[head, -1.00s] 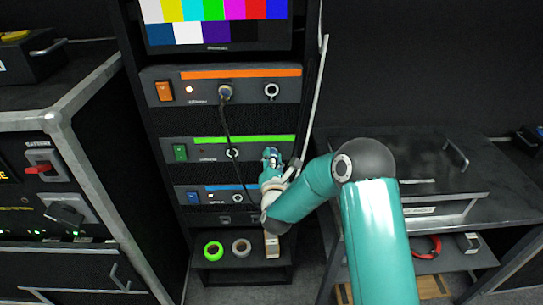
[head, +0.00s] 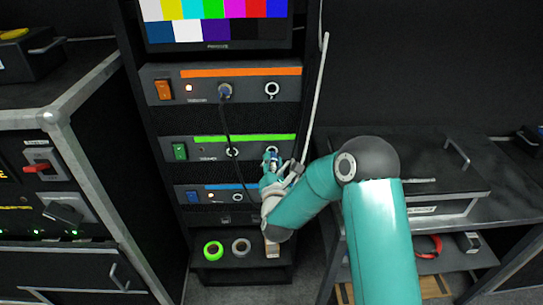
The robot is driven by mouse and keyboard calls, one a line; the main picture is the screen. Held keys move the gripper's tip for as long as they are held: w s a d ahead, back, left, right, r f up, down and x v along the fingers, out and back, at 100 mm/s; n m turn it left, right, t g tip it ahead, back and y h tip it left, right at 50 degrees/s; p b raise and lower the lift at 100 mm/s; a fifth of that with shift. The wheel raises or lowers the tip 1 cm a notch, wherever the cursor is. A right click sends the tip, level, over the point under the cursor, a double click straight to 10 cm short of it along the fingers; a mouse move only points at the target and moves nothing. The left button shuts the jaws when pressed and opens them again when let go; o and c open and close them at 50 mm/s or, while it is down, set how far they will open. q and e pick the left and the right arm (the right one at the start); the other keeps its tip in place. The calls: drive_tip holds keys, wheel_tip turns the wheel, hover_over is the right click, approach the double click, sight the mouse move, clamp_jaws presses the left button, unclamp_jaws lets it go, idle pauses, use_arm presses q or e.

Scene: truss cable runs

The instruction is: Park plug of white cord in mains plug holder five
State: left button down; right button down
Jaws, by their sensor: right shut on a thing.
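The white cord (head: 316,95) runs down the right side of the equipment rack, toward my right gripper (head: 272,167). My right gripper is at the right end of the green-striped unit. It is shut on a small plug with a blue part (head: 273,156), close in front of that unit's right socket. Whether the plug touches the socket, and which cord it belongs to, I cannot tell. I cannot pick out mains plug holder five. My left gripper is not in view.
A black cable (head: 230,135) hangs from the orange-striped unit (head: 205,83) past the green-striped unit (head: 187,150). Tape rolls (head: 213,250) lie on the low shelf.

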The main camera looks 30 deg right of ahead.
drive_tip(key=shift+v, duration=1.3)
